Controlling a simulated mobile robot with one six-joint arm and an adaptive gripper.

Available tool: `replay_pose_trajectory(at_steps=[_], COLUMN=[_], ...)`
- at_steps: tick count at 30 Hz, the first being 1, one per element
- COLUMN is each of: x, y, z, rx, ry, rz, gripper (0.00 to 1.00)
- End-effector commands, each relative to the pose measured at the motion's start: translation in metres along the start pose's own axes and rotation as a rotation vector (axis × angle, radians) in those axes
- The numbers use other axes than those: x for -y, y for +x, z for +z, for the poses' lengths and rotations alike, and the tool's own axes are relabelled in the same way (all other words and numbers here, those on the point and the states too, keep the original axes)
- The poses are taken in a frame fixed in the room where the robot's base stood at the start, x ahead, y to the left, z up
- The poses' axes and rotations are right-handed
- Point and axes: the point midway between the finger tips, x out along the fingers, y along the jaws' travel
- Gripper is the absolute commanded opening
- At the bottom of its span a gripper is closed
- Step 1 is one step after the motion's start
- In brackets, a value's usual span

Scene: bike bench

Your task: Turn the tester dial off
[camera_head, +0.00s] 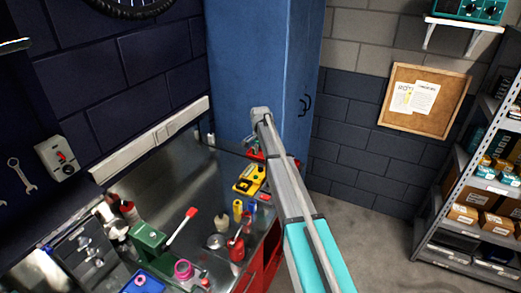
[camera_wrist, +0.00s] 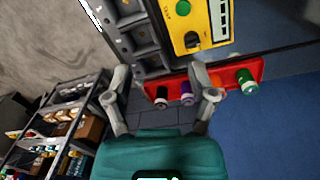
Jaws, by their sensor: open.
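The yellow tester (camera_head: 249,180) lies on the metal workbench in the head view, beside my arm. In the wrist view the tester (camera_wrist: 214,28) is at the top, partly cut off by the frame edge. Its black dial (camera_wrist: 191,40) is on the yellow face, below a green round button (camera_wrist: 183,8); I cannot read the dial's setting. My gripper (camera_wrist: 160,76) is open and empty, its fingers spread wide. The tester lies up and to the right of the fingertips, apart from them.
A red tray (camera_wrist: 150,89) with several bottles lies behind the fingers in the wrist view. A grey compartment rack (camera_wrist: 135,40) borders the tester. In the head view a blue cabinet (camera_head: 247,75) stands behind the bench, and bottles and a green vise (camera_head: 148,241) crowd the bench.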

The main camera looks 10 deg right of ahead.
Motion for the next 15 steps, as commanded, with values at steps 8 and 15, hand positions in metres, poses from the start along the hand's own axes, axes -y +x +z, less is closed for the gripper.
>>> replay_pose_trajectory(at_steps=[8,15], x=[-0.035,-0.061], y=[0.010,0.017], z=[0.025,0.045], rx=[-0.001,-0.002], ry=[-0.090,-0.168], rz=[-0.005,-0.010], gripper=[0.73,0.73])
